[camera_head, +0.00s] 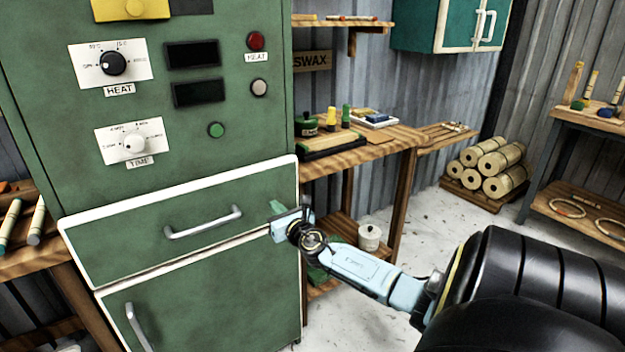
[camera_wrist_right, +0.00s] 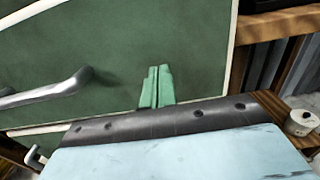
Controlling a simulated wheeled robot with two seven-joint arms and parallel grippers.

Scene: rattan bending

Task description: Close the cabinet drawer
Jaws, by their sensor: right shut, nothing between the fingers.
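The green cabinet drawer (camera_head: 140,235) has a white rim and a silver bar handle (camera_head: 203,222). It sits below the control panel. Its top rim seems to stand slightly proud of the cabinet; the exact gap is unclear. My right gripper (camera_head: 277,207) is at the right part of the drawer front, right of the handle. In the right wrist view its green fingers (camera_wrist_right: 155,87) are shut together and empty, against the green drawer face (camera_wrist_right: 130,40); I cannot tell whether they touch it. The handle shows at the left there (camera_wrist_right: 45,92). My left gripper is out of view.
A lower door (camera_head: 205,305) with its own handle is under the drawer. A wooden bench (camera_head: 375,150) with jars and blocks stands right of the cabinet, with a white pot (camera_head: 369,238) on its lower shelf. Stacked rolls (camera_head: 490,165) are at the back. The pale floor between is clear.

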